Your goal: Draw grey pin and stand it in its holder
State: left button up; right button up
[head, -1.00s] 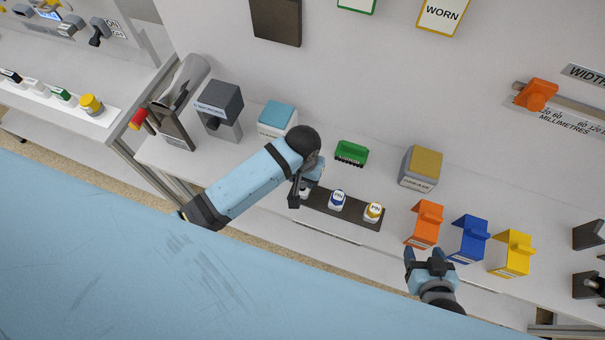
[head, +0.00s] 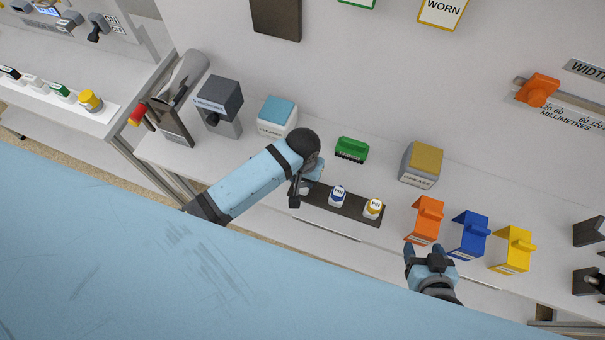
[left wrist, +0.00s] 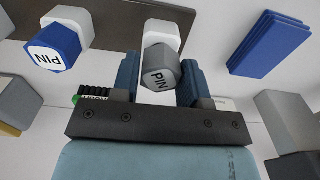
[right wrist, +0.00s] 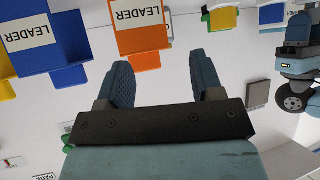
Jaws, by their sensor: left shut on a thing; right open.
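The grey pin (left wrist: 160,74), a grey knob marked PIN with a white part behind it, sits between the fingers of my left gripper (left wrist: 160,78) in the left wrist view. The gripper is shut on it. In the head view my left gripper (head: 298,188) is at the left end of the dark pin strip (head: 352,212), and my arm mostly hides the grey pin. The blue pin (head: 337,195) and yellow pin (head: 373,207) stand in the strip. I cannot tell which thing is the grey pin's holder. My right gripper (head: 423,252) is open and empty.
Orange (head: 425,222), blue (head: 469,236) and yellow (head: 514,251) holders stand near my right gripper. Behind the strip are a green brush (head: 351,150), a grease box (head: 420,166) and a cleaner box (head: 277,118). A dark grey box (head: 219,95) stands further left.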

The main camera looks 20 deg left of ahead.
pick_arm(q)
jog(key=shift+f, duration=0.45)
jog(key=o, duration=1.1)
jog(key=shift+r, duration=0.25)
notch_tip(320, 180, up, 13)
jog(key=shift+r+b, duration=0.15)
jog(key=shift+b, duration=0.35)
